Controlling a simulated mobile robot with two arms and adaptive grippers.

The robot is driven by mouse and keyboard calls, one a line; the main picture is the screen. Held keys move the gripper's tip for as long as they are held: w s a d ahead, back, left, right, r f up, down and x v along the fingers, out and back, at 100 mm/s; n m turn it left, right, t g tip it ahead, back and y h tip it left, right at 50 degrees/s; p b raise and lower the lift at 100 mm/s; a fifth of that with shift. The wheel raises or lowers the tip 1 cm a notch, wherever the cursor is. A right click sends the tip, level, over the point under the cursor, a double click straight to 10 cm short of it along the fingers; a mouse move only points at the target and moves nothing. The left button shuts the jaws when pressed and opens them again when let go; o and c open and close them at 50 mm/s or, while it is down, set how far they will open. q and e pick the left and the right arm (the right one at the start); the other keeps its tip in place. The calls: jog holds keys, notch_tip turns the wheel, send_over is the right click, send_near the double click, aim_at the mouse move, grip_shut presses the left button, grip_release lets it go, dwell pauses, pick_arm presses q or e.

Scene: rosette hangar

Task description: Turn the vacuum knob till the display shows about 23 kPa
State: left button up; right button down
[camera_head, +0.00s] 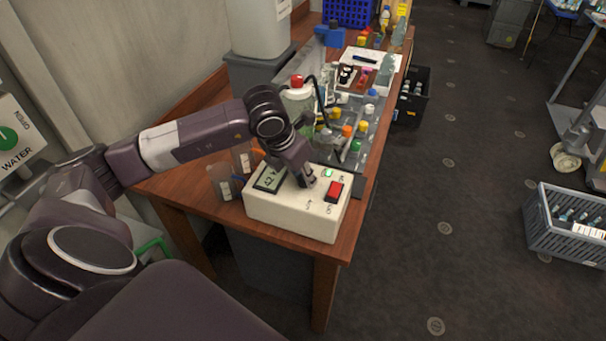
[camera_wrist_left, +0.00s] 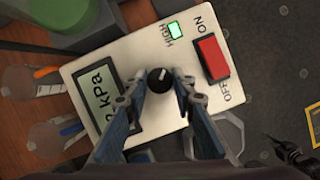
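The vacuum box (camera_head: 290,217) is white and sits at the near end of the wooden table; it also shows in the left wrist view (camera_wrist_left: 165,50). Its black knob (camera_wrist_left: 159,79) has a white pointer mark. My left gripper (camera_head: 305,182) is over the box. In the left wrist view the left gripper (camera_wrist_left: 160,82) has a finger on either side of the knob, with narrow gaps. The display (camera_head: 270,178) shows digits too small to read surely; in the left wrist view the display (camera_wrist_left: 101,82) shows "kPa", its digits partly hidden by a finger.
A red switch (camera_wrist_left: 212,57) and a lit green HIGH indicator (camera_wrist_left: 175,31) are on the box near the knob. Clear cups with tools (camera_head: 222,183) stand left of it. A grey tray of bottles (camera_head: 345,150) is behind. Open floor lies to the right.

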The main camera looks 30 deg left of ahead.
pick_arm(q)
grip_shut()
jog(key=shift+a+f+m+b, duration=0.15)
jog(key=shift+m+b, duration=0.45)
jog(key=shift+b, duration=0.35)
jog(key=m+h+b, duration=0.1)
jog(key=m+b, duration=0.2)
jog(key=shift+w+h, duration=0.15)
jog(key=shift+h, duration=0.15)
jog(key=m+g+h+b, duration=0.1)
jog(key=m+b, duration=0.1)
jog(key=m, duration=0.1)
jog(key=shift+m, duration=0.3)
jog(key=shift+w+a+r+m+g+h+b, duration=0.15)
jog(key=shift+m+g+h+b, duration=0.15)
jog(key=shift+m, duration=0.5)
jog(key=shift+s+r+m+g+h+b, duration=0.1)
jog(key=shift+m+g+h+b, duration=0.15)
jog(key=shift+m, duration=0.55)
pick_arm(e)
notch_tip(320, 180, down, 8)
jog(key=shift+s, duration=0.2)
pick_arm(q)
jog(key=o, duration=0.7)
grip_release()
